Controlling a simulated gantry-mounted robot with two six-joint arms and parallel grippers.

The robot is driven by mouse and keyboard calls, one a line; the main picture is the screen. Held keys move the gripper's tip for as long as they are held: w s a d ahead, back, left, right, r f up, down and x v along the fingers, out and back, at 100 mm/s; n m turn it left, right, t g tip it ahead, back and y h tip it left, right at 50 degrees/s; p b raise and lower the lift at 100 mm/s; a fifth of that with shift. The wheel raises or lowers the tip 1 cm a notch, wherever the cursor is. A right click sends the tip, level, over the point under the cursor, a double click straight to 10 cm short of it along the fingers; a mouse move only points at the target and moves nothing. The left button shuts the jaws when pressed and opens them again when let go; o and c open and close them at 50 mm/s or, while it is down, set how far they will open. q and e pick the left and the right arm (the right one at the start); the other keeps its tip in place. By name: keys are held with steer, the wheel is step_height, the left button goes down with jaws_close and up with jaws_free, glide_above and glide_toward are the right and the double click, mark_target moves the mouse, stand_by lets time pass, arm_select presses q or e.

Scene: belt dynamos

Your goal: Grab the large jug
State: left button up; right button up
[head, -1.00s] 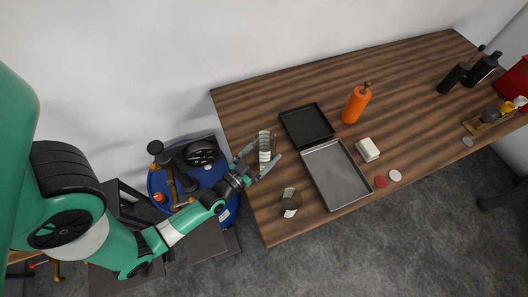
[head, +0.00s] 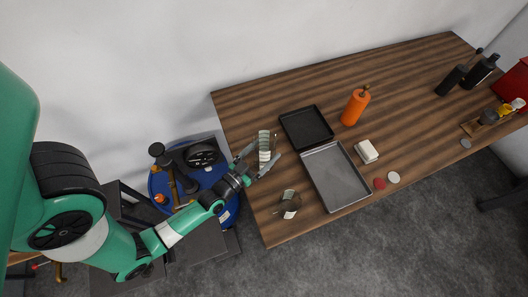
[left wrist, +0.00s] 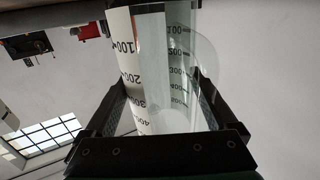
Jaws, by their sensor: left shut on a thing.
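The large jug (head: 264,143) is a clear measuring jug with a pale scale strip, near the left end of the wooden table. My left gripper (head: 263,160) reaches in from the left and is shut on it, one finger on each side. In the left wrist view the jug (left wrist: 150,70) fills the space between the fingers, with its printed scale facing the camera. A smaller clear jug (head: 289,204) stands apart, nearer the table's front left corner. My right gripper is not in view.
On the wooden table (head: 400,90) are a black tray (head: 306,126), a grey metal tray (head: 336,176), an orange bottle (head: 355,106) and a white block (head: 366,151). A blue barrel (head: 160,186) stands left of the table. The table's back middle is clear.

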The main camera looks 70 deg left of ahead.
arm_select(q)
steer(key=d+r+p, duration=0.1)
steer(key=r+p, duration=0.1)
steer(key=p, duration=0.1)
steer(key=d+r+p, duration=0.2)
steer(key=r+p, duration=0.1)
steer(key=s+d+r+p, duration=0.1)
steer(key=r+p, duration=0.2)
steer(key=shift+d+r, duration=0.2)
steer(key=shift+d, duration=0.1)
steer(key=s+d+r+p, duration=0.2)
steer(key=d+p, duration=0.1)
steer(key=d, duration=0.4)
steer(key=shift+d+r+p, duration=0.15)
steer(key=shift+d+p, duration=0.1)
steer(key=shift+p, duration=0.05)
steer(key=shift+s+d+r, duration=0.3)
steer(key=shift+d+r, duration=0.05)
steer(key=shift+d, duration=0.35)
